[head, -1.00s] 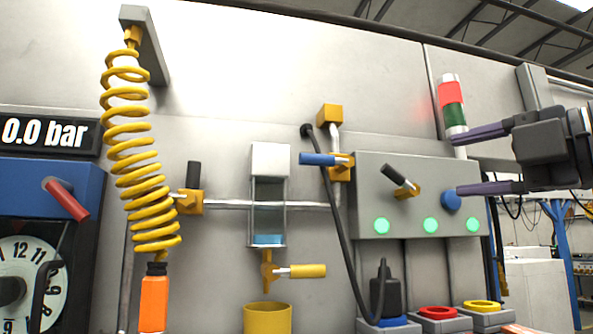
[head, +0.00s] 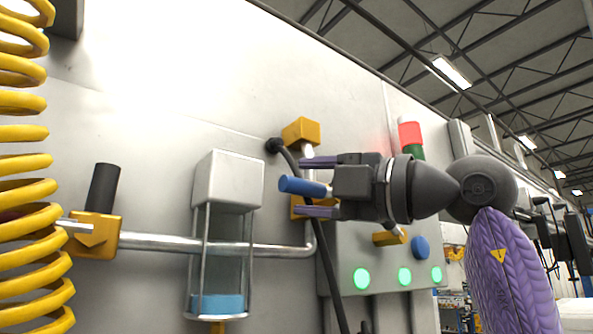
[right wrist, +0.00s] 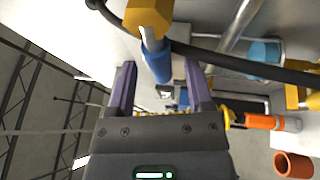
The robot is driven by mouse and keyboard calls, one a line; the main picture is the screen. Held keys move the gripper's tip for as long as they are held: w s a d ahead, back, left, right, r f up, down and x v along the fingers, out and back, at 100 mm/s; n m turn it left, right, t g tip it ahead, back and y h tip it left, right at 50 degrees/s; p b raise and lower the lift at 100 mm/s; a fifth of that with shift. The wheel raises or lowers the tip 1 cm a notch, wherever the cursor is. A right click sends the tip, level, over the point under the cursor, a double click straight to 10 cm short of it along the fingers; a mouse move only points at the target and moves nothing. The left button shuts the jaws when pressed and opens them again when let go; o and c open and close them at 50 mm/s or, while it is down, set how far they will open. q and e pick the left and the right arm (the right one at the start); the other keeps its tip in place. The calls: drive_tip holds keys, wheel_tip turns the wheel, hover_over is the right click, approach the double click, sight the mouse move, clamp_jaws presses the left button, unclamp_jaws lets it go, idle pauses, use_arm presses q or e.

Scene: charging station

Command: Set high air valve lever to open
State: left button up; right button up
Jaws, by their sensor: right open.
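The high air valve is a yellow block fitting (head: 301,131) with a valve body below it on the grey panel. Its blue lever (head: 300,186) lies roughly horizontal and points left. My right gripper (head: 309,187) is open, with one purple finger above the lever and one below it. In the right wrist view, the blue lever (right wrist: 156,62) lies between the two open fingers (right wrist: 160,76), with visible gaps on both sides. The valve body is partly hidden behind the fingers in the head view. My left gripper is not in view.
A black cable (head: 322,255) hangs close beside the valve and crosses behind the fingertips. A grey box with green lights (head: 404,276) is below right. A black-handled valve (head: 101,188), a glass cylinder with blue liquid (head: 216,305) and a yellow coiled hose (head: 25,210) are left.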

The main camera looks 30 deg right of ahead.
drive_tip(key=shift+x, duration=1.2)
drive_tip(key=shift+s+d, duration=0.15)
drive_tip(key=shift+s, duration=0.1)
drive_tip(key=shift+c, duration=0.2)
drive_tip(key=shift+w, duration=0.15)
clamp_jaws()
